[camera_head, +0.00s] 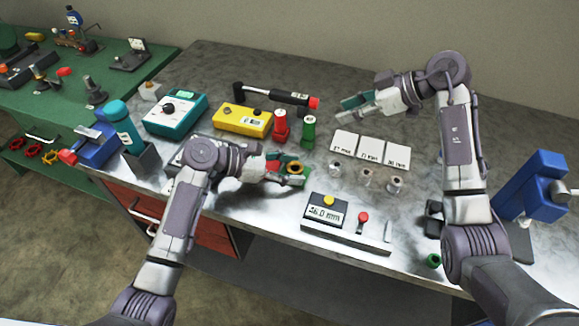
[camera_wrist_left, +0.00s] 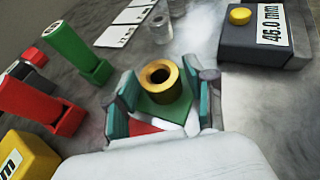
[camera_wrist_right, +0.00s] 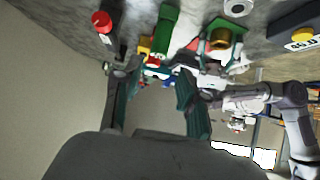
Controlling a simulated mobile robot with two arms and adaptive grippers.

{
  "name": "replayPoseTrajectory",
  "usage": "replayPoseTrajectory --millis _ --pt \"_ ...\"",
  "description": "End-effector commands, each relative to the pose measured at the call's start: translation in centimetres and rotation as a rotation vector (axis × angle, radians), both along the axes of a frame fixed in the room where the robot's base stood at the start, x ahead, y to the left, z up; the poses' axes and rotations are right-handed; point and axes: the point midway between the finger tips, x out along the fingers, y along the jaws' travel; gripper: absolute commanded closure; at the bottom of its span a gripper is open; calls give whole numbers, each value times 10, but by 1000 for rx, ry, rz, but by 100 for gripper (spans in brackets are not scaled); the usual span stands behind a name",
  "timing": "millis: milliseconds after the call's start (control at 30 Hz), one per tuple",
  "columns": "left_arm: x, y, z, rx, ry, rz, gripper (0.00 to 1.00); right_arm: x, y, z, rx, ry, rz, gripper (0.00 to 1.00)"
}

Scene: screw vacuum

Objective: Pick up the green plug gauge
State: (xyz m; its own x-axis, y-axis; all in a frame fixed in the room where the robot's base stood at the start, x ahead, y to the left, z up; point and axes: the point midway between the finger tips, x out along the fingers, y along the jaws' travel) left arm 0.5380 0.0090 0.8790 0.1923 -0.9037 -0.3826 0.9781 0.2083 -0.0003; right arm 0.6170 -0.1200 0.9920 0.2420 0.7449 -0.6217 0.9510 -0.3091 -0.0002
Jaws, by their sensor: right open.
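The green plug gauge (camera_head: 308,132) stands upright beside a red gauge (camera_head: 281,126). It also shows in the left wrist view (camera_wrist_left: 72,50) and the right wrist view (camera_wrist_right: 165,28). My right gripper (camera_head: 354,104) is raised over the table to the right of the green gauge, open and empty, clear of it. My left gripper (camera_head: 290,170) is below the green gauge in the picture, at a brass ring (camera_wrist_left: 160,78) on a green and red tray (camera_wrist_left: 165,108). Its fingers stand on both sides of the ring; whether they grip it is unclear.
A torque wrench (camera_head: 272,95) and a yellow box (camera_head: 242,119) lie behind and left. White labelled cards (camera_head: 370,149) and several small metal rings (camera_head: 367,176) lie to the right. A display box (camera_head: 326,209) stands near the front edge. The back right table is clear.

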Motion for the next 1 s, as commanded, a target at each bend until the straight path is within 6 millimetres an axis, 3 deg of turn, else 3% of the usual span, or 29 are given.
replayPoseTrajectory --millis 33,200,300,433,567,800,900,1000 --pt "0 0 0 0 0 0 60 0 0 0 0 0 0 58" --pt "0 0 0 0 0 0 88 0 0 0 0 0 0 58" --pt "0 0 0 0 0 0 100 0 0 0 0 0 0 58" --pt "0 0 0 1 0 0 100 0 5 1 -5 0 14 41" --pt "0 0 0 1 0 0 100 2 32 7 -46 -5 100 41" --pt "0 0 0 1 0 0 100 -1 108 16 -282 -17 395 41" --pt "0 1 0 1 1 0 100 -1 122 18 -420 -18 491 41" --pt "0 1 0 1 1 0 100 4 123 21 -564 -15 555 41"
